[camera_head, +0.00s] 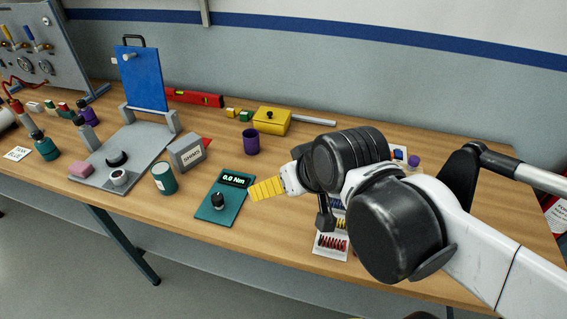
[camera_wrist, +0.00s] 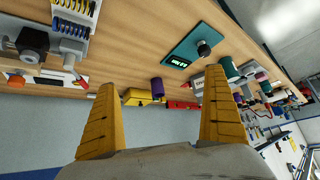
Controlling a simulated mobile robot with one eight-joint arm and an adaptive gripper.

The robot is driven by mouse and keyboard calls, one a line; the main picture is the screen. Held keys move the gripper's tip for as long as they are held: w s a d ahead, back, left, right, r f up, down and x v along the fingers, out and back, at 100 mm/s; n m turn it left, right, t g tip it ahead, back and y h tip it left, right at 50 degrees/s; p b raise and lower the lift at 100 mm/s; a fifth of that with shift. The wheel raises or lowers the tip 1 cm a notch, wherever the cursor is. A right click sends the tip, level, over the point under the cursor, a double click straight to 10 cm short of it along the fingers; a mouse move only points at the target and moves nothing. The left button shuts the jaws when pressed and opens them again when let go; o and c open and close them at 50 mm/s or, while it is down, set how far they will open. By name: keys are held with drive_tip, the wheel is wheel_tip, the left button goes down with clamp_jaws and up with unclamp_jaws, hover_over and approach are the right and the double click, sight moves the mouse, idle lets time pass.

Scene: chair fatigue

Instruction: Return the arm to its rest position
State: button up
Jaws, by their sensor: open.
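My arm reaches in from the right in the head view, over the right part of the wooden table (camera_head: 290,150). My gripper (camera_head: 267,188) has yellow fingers and hangs above the table, just right of the teal torque tester reading 0.0 Nm (camera_head: 224,196). In the wrist view my gripper (camera_wrist: 160,118) shows two yellow fingers spread wide apart. Nothing is between them at close range. Behind the gap, a purple cup (camera_wrist: 157,88) and a yellow box (camera_wrist: 137,97) show farther off on the table. My arm hides part of the table's right side.
A grey SHIMS box (camera_head: 187,153), a green cup (camera_head: 164,178) and a purple cup (camera_head: 251,142) stand near the tester. A grey fixture with a blue panel (camera_head: 140,78) stands at left. A tray of coloured parts (camera_head: 331,246) lies below my arm. A red level (camera_head: 195,97) lies behind.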

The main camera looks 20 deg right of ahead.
drive_tip(key=shift+s+d+f+m+g+h, duration=0.2)
drive_tip(key=shift+s+d, duration=0.35)
drive_tip(key=shift+s, duration=0.3)
drive_tip(key=shift+s+d+f+m+g+h, duration=0.1)
drive_tip(key=shift+s+d+f+m+h, duration=0.1)
drive_tip(key=shift+s+d, duration=0.45)
drive_tip(key=shift+s+a, duration=0.15)
drive_tip(key=shift+a, duration=0.05)
